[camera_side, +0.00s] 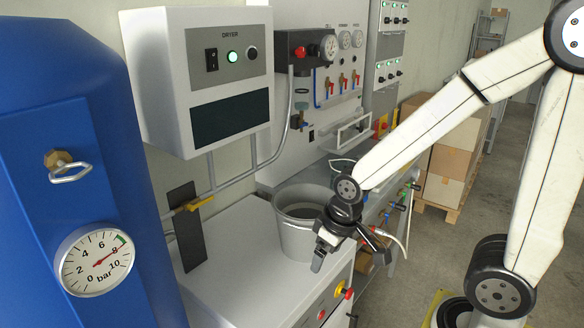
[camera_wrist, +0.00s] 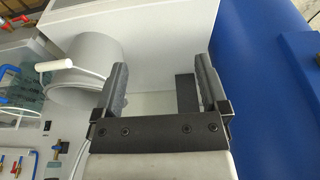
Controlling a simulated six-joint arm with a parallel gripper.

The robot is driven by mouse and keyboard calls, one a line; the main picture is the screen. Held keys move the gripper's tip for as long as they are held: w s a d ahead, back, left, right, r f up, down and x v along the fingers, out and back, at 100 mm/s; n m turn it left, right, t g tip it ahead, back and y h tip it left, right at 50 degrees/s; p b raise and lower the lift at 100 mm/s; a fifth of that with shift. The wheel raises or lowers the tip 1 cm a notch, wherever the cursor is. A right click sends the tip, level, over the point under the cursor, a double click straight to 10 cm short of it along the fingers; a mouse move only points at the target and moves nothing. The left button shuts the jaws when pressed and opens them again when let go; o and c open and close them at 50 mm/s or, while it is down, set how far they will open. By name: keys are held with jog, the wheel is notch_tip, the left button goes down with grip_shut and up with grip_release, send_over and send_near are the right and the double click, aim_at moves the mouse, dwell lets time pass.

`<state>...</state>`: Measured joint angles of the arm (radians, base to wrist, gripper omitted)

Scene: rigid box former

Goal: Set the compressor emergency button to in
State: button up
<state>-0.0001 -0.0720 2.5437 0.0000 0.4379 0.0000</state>
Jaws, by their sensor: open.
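The compressor emergency button, a red head on a yellow collar (camera_side: 340,289), sits on the front face of the white cabinet (camera_side: 240,262) in the side view. Its red head seems to stand out from the collar, but it is too small to be sure whether it is in or out. My gripper (camera_side: 346,250) is above and near the button, apart from it, beside the grey bucket. In the wrist view my gripper (camera_wrist: 160,66) is open with nothing between its fingers. The button does not show in the wrist view.
A grey bucket (camera_side: 296,238) stands on the cabinet top, close to my gripper. A blue tank (camera_side: 60,170) with a pressure gauge (camera_side: 95,262) is at the left. A dryer box (camera_side: 160,70) hangs above. Smaller buttons (camera_side: 321,314) sit below the red one.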

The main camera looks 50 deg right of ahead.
jog(key=w+d+r+t+h, duration=0.25)
jog(key=w+d+r, duration=0.2)
jog(key=d, duration=0.35)
jog(key=w+d+r+t+h, duration=0.1)
jog(key=w+d+r+t, duration=0.2)
jog(key=w+d, duration=0.35)
jog(key=g+y, duration=0.4)
send_over(352, 292)
jog(key=s, duration=0.3)
notch_tip(352, 292, down, 35)
jog(key=shift+w+f+t+h, duration=0.15)
jog(key=shift+f+t+h, duration=0.1)
dwell(0.8)
jog(key=shift+f, duration=0.15)
jog(key=shift+x, duration=3.75)
